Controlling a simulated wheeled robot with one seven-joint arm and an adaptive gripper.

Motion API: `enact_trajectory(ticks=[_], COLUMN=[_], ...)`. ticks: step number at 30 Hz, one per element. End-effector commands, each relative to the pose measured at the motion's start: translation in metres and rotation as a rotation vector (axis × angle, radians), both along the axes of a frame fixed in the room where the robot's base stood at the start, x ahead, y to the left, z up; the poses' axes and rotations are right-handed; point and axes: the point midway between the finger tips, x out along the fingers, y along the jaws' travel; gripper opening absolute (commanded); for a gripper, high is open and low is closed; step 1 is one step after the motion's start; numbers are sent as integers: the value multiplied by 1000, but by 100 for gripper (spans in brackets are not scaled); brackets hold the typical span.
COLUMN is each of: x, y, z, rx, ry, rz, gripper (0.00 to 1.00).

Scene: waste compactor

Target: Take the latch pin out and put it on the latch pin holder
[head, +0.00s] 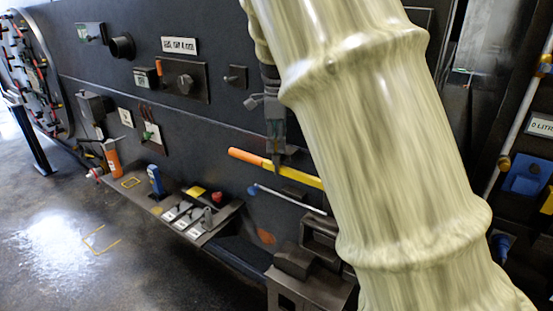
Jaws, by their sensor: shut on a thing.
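A bar with an orange end and a yellow shaft (305,178), which looks like the latch pin, lies slightly tilted along the dark machine front. Its right end runs behind my arm. My gripper (276,158) points down at the middle of the bar, where orange meets yellow, and is shut on it. The fingertips are small and dark, so the exact contact is hard to see. I cannot tell for certain which part is the latch pin holder; my pale arm hides much of the panel to the right.
A thin silver rod (290,199) sits just below the bar. A ledge with switches (198,215) and a blue handle (155,180) juts out at lower left. A dark metal block (293,262) stands below. The floor (60,265) at left is clear.

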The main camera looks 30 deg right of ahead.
Motion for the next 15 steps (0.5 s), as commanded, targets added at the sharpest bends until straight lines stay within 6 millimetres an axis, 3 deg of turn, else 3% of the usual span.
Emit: enact_trajectory(ticks=[15], x=[0], y=[0], z=[7], rx=[-1], ry=[-2], rz=[0], gripper=[1])
